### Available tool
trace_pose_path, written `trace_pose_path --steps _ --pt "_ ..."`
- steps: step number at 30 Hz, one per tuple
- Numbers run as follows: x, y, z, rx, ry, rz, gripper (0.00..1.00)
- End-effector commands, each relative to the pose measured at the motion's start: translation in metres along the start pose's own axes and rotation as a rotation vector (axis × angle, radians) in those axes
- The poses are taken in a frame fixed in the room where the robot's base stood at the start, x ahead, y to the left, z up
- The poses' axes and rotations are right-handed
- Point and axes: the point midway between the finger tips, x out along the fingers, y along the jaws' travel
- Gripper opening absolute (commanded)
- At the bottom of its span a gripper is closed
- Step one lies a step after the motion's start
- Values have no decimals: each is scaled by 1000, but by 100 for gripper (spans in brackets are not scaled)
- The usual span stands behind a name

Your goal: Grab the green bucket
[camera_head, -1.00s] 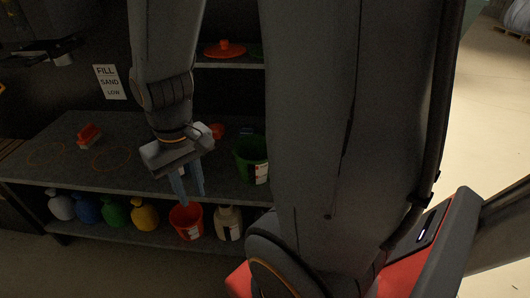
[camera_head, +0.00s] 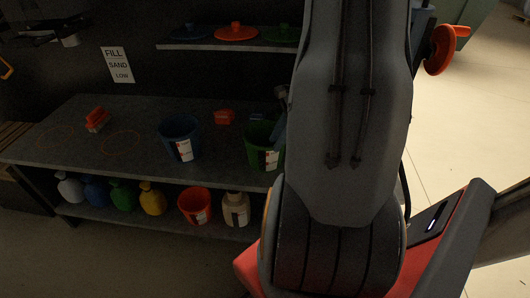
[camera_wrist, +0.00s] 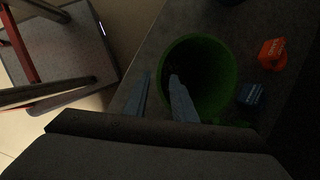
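The green bucket (camera_head: 257,147) stands upright on the workbench, its right side hidden behind my arm in the head view. In the wrist view I look down into the green bucket (camera_wrist: 213,55), which appears empty. My gripper (camera_wrist: 158,84) is open at its left rim. One blue finger overlaps the bucket's opening and the other is outside, so the near wall appears between them. I cannot tell how deep the inner finger reaches. In the head view, only a bit of my gripper (camera_head: 281,127) shows beside the bucket.
A blue bucket (camera_head: 180,138) stands left of the green one on the bench (camera_head: 75,140). A shelf (camera_head: 215,45) with lids hangs above.

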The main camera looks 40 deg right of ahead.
Motion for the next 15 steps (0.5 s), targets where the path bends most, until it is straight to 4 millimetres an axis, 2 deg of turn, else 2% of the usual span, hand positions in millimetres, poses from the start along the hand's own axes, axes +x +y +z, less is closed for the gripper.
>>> trace_pose_path --steps 3,11,15 --pt "6 0 -6 29 -5 -6 24" --pt "32 -1 -5 28 -4 -5 24" --pt "51 0 -4 28 -5 -4 24"
